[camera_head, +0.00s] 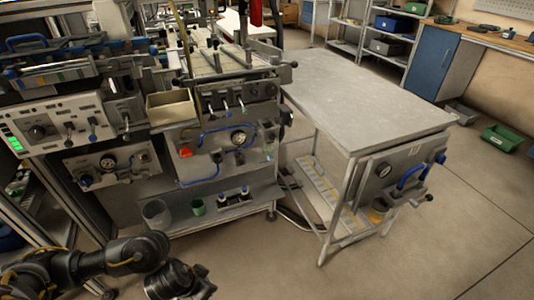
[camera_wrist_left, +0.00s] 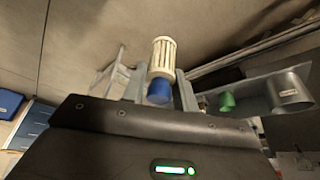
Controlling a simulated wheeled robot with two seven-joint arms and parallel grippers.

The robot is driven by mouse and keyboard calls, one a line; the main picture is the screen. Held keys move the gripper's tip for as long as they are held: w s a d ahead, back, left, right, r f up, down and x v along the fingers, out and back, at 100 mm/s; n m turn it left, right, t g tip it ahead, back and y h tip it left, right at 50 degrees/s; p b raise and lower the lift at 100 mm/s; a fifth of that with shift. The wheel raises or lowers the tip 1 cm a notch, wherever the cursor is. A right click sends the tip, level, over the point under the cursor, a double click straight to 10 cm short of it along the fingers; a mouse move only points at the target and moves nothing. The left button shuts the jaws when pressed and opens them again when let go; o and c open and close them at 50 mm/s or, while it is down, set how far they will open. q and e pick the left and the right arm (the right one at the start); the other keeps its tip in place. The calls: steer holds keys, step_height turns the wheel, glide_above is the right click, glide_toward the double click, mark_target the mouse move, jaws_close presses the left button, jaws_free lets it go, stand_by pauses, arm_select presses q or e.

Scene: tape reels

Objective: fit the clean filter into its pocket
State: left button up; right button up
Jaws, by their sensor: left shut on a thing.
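The clean filter (camera_wrist_left: 163,56), a white ribbed cylinder with a blue end (camera_wrist_left: 159,91), is in the left wrist view. My left gripper (camera_wrist_left: 160,88) is shut on it at the blue end, and the white part sticks out beyond the fingers. In the head view only my dark left arm shows at the bottom left; its gripper and the filter are not visible there. I cannot make out the filter's pocket for certain. A small clear bowl (camera_head: 269,150) hangs on the machine front beside a gauge (camera_head: 239,138). My right gripper is not in view.
A low shelf (camera_head: 235,208) on the machine holds a grey cup (camera_head: 156,213) and a green cup (camera_head: 198,206). An open tan bin (camera_head: 171,108) sits above. A bare grey table (camera_head: 365,95) stands to the right, with open floor in front.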

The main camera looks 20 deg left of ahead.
arm_select(q)
steer(key=w+d+r+m+h, duration=0.1)
steer(key=w+d+r+m, duration=0.4)
steer(key=w+r, duration=0.75)
step_height(320, 180, up, 17)
steer(key=s+a+m+g+h, duration=0.1)
steer(key=m, duration=0.1)
steer(key=shift+a+g, duration=0.15)
steer(key=shift+g, duration=0.15)
